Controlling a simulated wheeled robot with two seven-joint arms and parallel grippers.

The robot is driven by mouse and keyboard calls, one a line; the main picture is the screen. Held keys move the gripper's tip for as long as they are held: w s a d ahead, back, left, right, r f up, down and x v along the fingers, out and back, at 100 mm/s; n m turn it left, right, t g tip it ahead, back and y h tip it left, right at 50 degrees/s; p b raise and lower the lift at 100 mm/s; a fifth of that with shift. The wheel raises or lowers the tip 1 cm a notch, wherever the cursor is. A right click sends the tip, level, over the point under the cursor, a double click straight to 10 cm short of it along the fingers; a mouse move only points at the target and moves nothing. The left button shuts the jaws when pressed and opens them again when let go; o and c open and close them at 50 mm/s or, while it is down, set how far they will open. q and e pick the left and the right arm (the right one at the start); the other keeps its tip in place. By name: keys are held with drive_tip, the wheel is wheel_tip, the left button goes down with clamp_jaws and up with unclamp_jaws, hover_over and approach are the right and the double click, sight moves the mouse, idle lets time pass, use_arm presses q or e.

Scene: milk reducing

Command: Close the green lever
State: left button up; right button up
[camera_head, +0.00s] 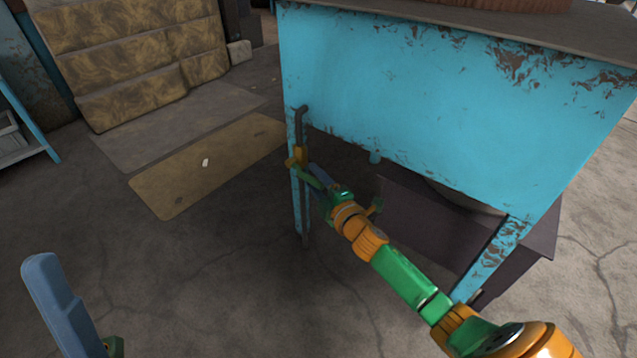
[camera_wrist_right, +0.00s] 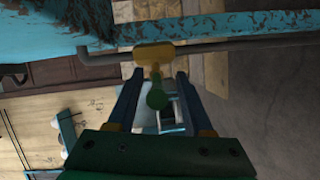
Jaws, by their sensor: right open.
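The green lever (camera_wrist_right: 156,95) sits on a yellow valve body (camera_wrist_right: 155,55) on a dark pipe, seen in the right wrist view. In the head view, the yellow valve (camera_head: 296,158) is on the pipe by the blue table's leg, and the lever is hard to separate from my green gripper parts. My right gripper (camera_head: 317,178) is at the valve. In the wrist view its open fingers (camera_wrist_right: 159,76) stand on either side of the lever; contact is unclear. My left gripper (camera_head: 58,300) shows only partly at lower left, with its opening unclear.
The blue rusty table (camera_head: 430,90) overhangs the valve from the right. A dark box (camera_head: 430,215) stands beneath it. A mat (camera_head: 205,165) and a yellowish padded seat (camera_head: 130,60) lie behind left.

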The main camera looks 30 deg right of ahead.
sight(323, 189)
drive_tip(key=s, duration=0.1)
drive_tip(key=s+p, duration=0.1)
drive_tip(key=s, duration=0.1)
drive_tip(key=shift+s+r, duration=0.15)
drive_tip(key=shift+r, duration=0.1)
drive_tip(key=s+p, duration=0.1)
drive_tip(key=s, duration=0.2)
drive_tip(key=shift+s, duration=0.15)
use_arm(q)
drive_tip(key=w+f+n+g+y, duration=0.2)
drive_tip(key=w+f+g+y, duration=0.4)
drive_tip(key=w+f, duration=0.3)
drive_tip(key=shift+w+d+f+n+g+y, duration=0.4)
drive_tip(key=shift+w+d+g, duration=0.1)
drive_tip(key=shift+w, duration=0.15)
drive_tip(key=shift+s, duration=0.1)
